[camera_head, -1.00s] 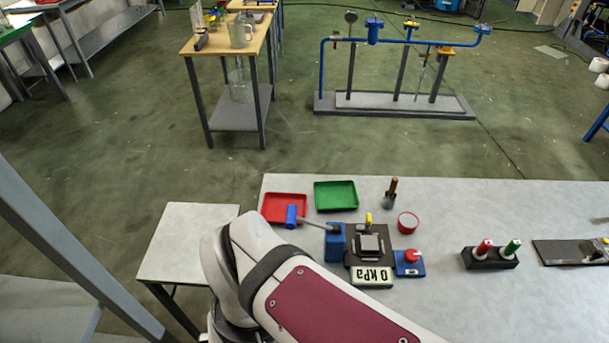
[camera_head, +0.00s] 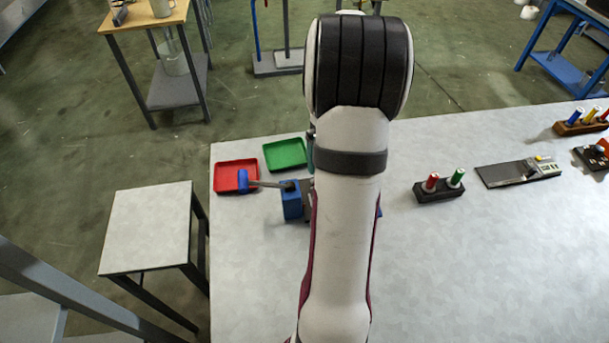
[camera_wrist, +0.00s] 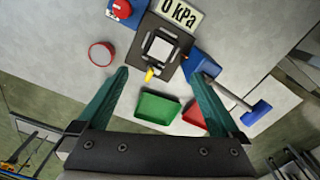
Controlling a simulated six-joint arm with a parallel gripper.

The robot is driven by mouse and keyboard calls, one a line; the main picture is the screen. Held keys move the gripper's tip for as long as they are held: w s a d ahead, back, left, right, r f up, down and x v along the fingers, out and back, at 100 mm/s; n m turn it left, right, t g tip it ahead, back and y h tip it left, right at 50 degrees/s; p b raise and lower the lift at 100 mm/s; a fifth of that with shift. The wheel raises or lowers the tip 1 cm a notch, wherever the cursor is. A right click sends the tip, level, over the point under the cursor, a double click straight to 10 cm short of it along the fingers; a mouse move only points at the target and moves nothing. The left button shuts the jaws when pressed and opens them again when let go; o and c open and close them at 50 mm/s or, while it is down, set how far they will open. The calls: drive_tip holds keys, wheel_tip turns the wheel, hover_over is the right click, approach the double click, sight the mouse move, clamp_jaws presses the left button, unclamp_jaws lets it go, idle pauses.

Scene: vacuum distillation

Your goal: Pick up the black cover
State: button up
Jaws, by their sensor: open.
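In the wrist view, a dark square unit (camera_wrist: 138,58) lies on the table, with a black-edged, pale-topped square piece (camera_wrist: 160,48) at its middle. This is the likeliest black cover, but I cannot tell for certain. A small yellow part (camera_wrist: 152,74) sits at the unit's edge. My gripper (camera_wrist: 160,75) is open and empty, its two teal fingers spread wide. The fingers appear above the table, the unit showing beyond and between their tips. In the head view my arm hides the unit and nearly all of the gripper.
Around the unit are a blue block (camera_head: 291,201) with a blue-headed rod, a red tray (camera_head: 226,182), a green tray (camera_head: 285,154), a 0 kPa display (camera_wrist: 181,14), a red round dish (camera_wrist: 101,54) and a red-knobbed blue box (camera_wrist: 122,10). A black holder (camera_head: 438,192) stands right; the front table is bare.

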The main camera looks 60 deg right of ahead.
wheel_tip(320, 180, down, 14)
drive_tip(key=shift+w+r, duration=0.1)
drive_tip(key=shift+r, duration=0.1)
clamp_jaws()
idle(0.4)
